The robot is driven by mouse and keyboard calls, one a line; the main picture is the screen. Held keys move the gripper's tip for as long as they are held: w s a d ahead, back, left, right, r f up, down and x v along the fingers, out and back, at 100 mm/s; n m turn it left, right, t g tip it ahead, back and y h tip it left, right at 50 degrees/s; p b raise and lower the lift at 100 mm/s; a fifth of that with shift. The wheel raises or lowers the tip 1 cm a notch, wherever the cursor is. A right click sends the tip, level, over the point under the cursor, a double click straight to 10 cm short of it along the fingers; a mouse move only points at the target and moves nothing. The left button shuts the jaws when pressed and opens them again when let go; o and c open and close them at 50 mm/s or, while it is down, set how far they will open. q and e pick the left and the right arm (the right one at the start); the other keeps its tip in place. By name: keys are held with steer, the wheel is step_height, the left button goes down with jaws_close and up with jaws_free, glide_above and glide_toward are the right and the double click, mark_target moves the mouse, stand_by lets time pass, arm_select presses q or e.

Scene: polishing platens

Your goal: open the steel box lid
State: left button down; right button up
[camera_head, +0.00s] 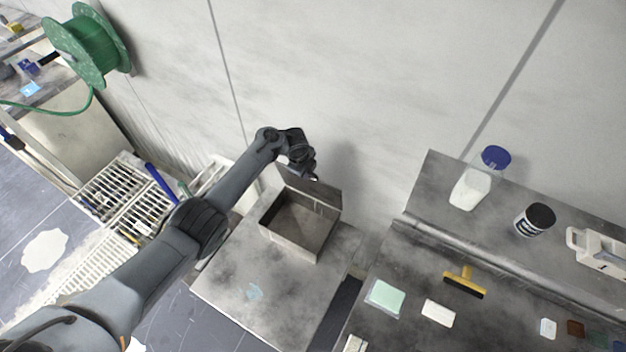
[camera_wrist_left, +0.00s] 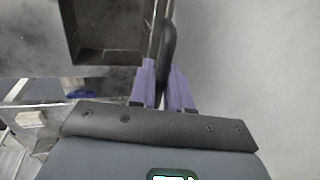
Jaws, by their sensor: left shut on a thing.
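The steel box (camera_head: 296,246) stands on a grey steel-topped table, and its open, empty inside shows in the head view. Its lid (camera_head: 318,196) stands up along the box's far edge, tilted steeply. My left gripper (camera_head: 314,177) is at the lid's upper edge, on the wall side. In the left wrist view my left gripper (camera_wrist_left: 164,88) has its two purple fingers closed around a dark curved handle (camera_wrist_left: 168,45). The box's opening (camera_wrist_left: 108,28) is left of the fingers there, and the lid shows almost edge-on beside the handle. My right gripper is not in view.
A pale wall (camera_head: 380,90) rises close behind the box. The table top (camera_head: 250,285) in front of the box is mostly clear. At right a bench holds a white bottle (camera_head: 470,188), a dark jar (camera_head: 535,220) and a yellow-handled squeegee (camera_head: 464,282).

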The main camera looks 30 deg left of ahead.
arm_select(q)
steer(key=shift+w+f, duration=0.15)
steer(key=shift+w, duration=0.1)
steer(key=c, duration=1.3)
jaws_free()
steer(key=p+v, duration=0.3)
steer(key=v, duration=0.8)
steer(key=shift+s+f, duration=0.15)
